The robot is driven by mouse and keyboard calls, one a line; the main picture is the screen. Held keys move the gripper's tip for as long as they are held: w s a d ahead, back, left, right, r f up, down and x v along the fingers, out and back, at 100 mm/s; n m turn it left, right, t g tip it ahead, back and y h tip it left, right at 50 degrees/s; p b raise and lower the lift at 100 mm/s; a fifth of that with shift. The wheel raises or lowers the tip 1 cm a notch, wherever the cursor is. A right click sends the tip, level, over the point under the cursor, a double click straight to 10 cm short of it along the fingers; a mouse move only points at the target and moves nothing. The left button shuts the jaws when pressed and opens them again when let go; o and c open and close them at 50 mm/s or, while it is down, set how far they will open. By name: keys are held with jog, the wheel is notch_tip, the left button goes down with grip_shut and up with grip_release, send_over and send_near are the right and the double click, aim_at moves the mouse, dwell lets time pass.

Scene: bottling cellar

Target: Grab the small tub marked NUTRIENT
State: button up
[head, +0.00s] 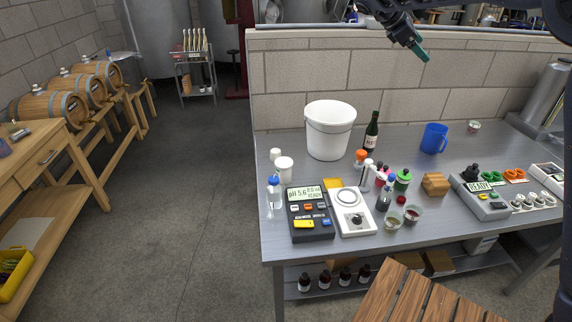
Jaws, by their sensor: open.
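No NUTRIENT marking can be read at this size. Two small white tubs stand at the left end of the grey bench: a larger one (285,169) and a smaller one (275,155) just behind it. A small orange-topped container (360,157) stands right of the white bucket. I cannot tell which of these, if any, is the NUTRIENT tub. My gripper (417,47) is high at the top, in front of the block wall, well above the bench and apart from everything on it. It holds nothing that I can see.
The grey bench (450,232) carries a white bucket (330,132), dark bottle (371,133), blue jug (434,138), pH meter (311,213), white scale-like device (351,210) and clustered small bottles and cups. A wooden slatted surface (415,300) is in front. The bench's back middle is fairly clear.

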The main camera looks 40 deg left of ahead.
jog(key=s+a+f+n+t, duration=0.1)
jog(key=s+a+n+t, duration=0.1)
jog(key=s+a, duration=0.35)
jog(key=s+a+f+n+t, duration=0.1)
jog(key=s+a, duration=0.1)
jog(key=a, duration=0.7)
jog(key=s+a+f+n+t+y, duration=0.1)
jog(key=s+a+f+n+t, duration=0.2)
jog(key=s+a, duration=0.95)
jog(key=s+a+f+n+t, duration=0.35)
jog(key=s+a, duration=0.55)
jog(key=s, duration=0.7)
send_near(279, 163)
jog(key=x, duration=0.4)
jog(key=shift+w+d+f, duration=0.2)
jog(key=shift+w+d, duration=0.05)
jog(key=shift+d, duration=0.25)
jog(key=shift+a+x, duration=0.15)
jog(key=shift+x, duration=1.15)
jog(key=shift+a+x, duration=0.1)
jog(key=shift+x, duration=1.2)
jog(key=shift+w+f, duration=0.1)
jog(key=shift+f, duration=0.05)
jog(key=c, duration=1.1)
